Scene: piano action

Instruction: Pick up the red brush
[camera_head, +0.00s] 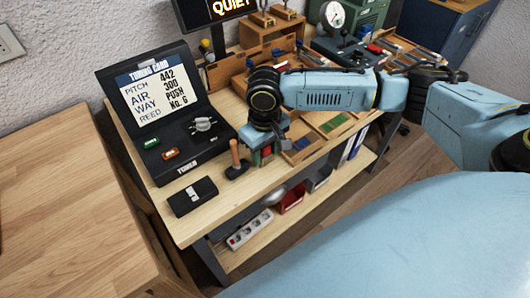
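My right gripper (262,154) points down over the front edge of the workbench (215,215), just right of a small hammer (236,160) with a wooden handle. Small red and green patches show at its fingertips. I cannot tell whether the red patch belongs to the red brush, and no brush shows clearly elsewhere. The gripper's own wrist and body cover this spot, so its opening is unclear. My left gripper is not in view.
A black tuning case (185,160) with a raised lid stands left of the hammer, and a black box (192,196) lies in front. Wooden trays and a dial gauge (333,15) are behind my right arm. A power strip (250,230) lies on the lower shelf.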

